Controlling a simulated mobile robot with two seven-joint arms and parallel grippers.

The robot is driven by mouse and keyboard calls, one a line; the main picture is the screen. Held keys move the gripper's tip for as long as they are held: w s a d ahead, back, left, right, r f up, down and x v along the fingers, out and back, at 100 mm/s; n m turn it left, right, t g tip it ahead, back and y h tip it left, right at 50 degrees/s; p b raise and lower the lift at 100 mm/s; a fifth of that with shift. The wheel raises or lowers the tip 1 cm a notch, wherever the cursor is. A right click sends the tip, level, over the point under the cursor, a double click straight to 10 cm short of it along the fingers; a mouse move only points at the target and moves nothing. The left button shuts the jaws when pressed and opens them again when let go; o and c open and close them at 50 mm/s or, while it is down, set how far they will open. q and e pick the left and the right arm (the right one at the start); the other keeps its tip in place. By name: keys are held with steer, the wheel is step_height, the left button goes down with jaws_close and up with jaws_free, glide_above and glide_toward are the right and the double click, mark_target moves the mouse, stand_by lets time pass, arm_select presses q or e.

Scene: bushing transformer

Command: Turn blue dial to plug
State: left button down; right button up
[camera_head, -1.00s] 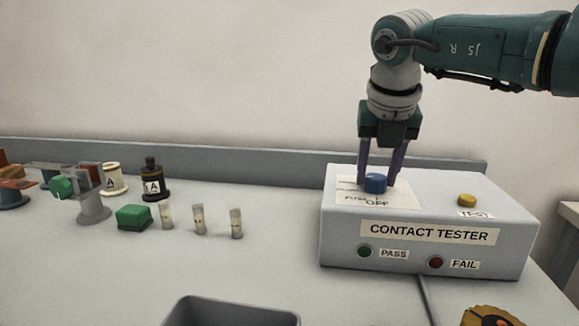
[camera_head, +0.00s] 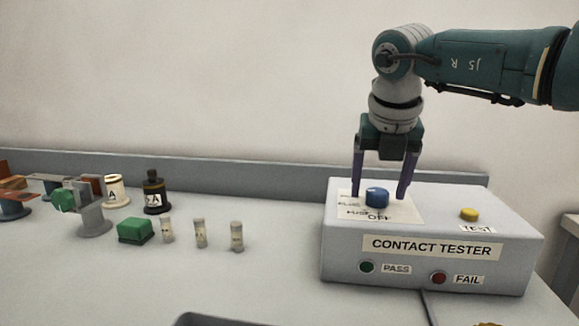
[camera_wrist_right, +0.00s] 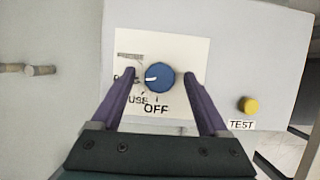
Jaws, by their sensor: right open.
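The blue dial (camera_head: 377,197) sits on a white label card (camera_head: 408,211) on top of the grey contact tester (camera_head: 432,276). My right gripper (camera_head: 379,192) points down over it, open, with one finger on each side of the dial. In the right wrist view, the dial (camera_wrist_right: 162,78) shows clear gaps to both fingers of the gripper (camera_wrist_right: 159,73). Its white mark points left, towards a label partly hidden by the left finger. OFF and part of USE read below the dial. My left gripper is out of view.
A yellow TEST button (camera_head: 469,214) is right of the dial on the tester. A green block (camera_head: 134,230), several small cylinders (camera_head: 200,233) and spools (camera_head: 154,192) stand to the left. The table between them and the tester is clear.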

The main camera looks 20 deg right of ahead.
steer(key=v, duration=0.9)
steer(key=shift+r, duration=0.35)
steer(key=shift+s+a, duration=0.1)
steer(key=shift+s, duration=0.05)
